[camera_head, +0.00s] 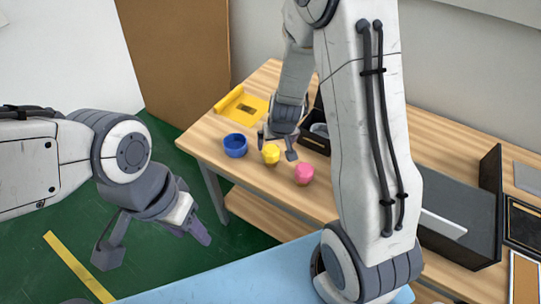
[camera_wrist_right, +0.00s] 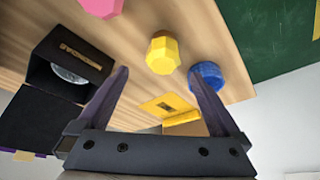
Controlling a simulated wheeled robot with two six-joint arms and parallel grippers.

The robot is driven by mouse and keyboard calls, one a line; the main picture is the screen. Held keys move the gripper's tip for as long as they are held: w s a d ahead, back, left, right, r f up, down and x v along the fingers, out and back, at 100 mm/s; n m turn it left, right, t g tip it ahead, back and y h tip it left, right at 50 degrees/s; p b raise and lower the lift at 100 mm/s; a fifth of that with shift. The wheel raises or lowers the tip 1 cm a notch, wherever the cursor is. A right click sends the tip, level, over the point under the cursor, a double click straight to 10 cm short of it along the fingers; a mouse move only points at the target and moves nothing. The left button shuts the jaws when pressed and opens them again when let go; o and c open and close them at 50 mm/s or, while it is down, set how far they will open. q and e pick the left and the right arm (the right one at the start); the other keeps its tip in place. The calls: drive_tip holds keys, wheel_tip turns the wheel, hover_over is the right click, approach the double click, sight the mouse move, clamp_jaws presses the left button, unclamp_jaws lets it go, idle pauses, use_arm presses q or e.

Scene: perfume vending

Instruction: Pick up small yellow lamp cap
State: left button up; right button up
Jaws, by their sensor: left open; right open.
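The small yellow lamp cap (camera_head: 270,154) stands on the wooden table near its front left part, between a blue cup-like item and a pink cap. It also shows in the right wrist view (camera_wrist_right: 162,55), beyond the fingertips and roughly between them. My right gripper (camera_head: 277,146) is open, just above and behind the yellow cap; its fingers also show in the right wrist view (camera_wrist_right: 163,78) with nothing between them. I cannot tell whether it touches the cap. My left gripper (camera_head: 160,243) is open and empty, off the table at the lower left.
A blue round item (camera_head: 235,146) and a pink cap (camera_head: 304,174) stand close beside the yellow cap. A yellow holder (camera_head: 240,104) lies behind. A black box (camera_wrist_right: 68,66) is close to one finger. A large dark tray (camera_head: 455,205) stands at the right.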

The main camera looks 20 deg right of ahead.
sight(272, 150)
drive_tip(key=b+x, duration=0.1)
drive_tip(key=x, duration=0.2)
drive_tip(key=shift+s, duration=0.1)
drive_tip(key=x, duration=0.3)
drive_tip(key=b+x, duration=0.1)
drive_tip(key=x, duration=0.1)
drive_tip(key=shift+a, duration=0.3)
use_arm(q)
wheel_tip(272, 150, down, 3)
drive_tip(key=shift+r, duration=0.1)
use_arm(e)
drive_tip(key=shift+r, duration=0.1)
drive_tip(key=c, duration=1.3)
